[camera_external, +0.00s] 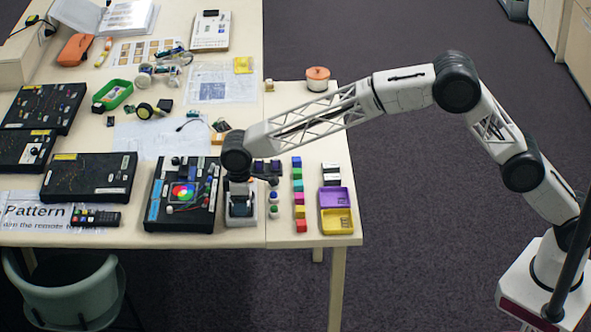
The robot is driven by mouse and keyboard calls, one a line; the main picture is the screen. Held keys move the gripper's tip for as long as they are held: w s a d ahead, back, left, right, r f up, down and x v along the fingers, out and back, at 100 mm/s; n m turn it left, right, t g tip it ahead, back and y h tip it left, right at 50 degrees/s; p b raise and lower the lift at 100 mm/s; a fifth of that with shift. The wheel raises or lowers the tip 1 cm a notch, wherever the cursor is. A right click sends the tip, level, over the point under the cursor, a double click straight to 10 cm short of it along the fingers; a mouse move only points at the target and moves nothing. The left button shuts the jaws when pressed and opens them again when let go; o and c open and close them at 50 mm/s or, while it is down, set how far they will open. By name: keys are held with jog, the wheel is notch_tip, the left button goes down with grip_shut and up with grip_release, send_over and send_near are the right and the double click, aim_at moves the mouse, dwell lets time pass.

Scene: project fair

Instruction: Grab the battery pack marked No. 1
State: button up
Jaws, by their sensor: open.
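No marking reading No. 1 is legible at this size, so I cannot tell for sure which thing is the battery pack. Small black-and-white blocks (331,174) lie at the right of the table, above the purple tray. Small dark blocks (268,167) lie just right of my wrist. My gripper (240,208) points down at the front of the table, open, between the black board with a colour wheel and a row of coloured cubes. A pale grey-white piece (240,220) shows around its lower end. The fingertips are hard to make out, and I see nothing held.
The black board with the colour wheel (158,213) is close on the left. Coloured cubes (298,185) stand in a column on the right, beside a purple tray (334,197) and a yellow tray (337,222). An orange-lidded round container (318,78) stands at the back right edge.

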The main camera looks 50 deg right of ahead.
jog(key=shift+f, duration=0.15)
dwell(0.4)
jog(key=c, duration=1)
jog(key=shift+c, duration=0.2)
jog(key=shift+r, duration=1.85)
jog(key=s+d+r, duration=0.1)
jog(key=s+d, duration=0.9)
jog(key=s, duration=0.2)
jog(key=shift+s+r, duration=0.2)
jog(key=shift+s, duration=0.05)
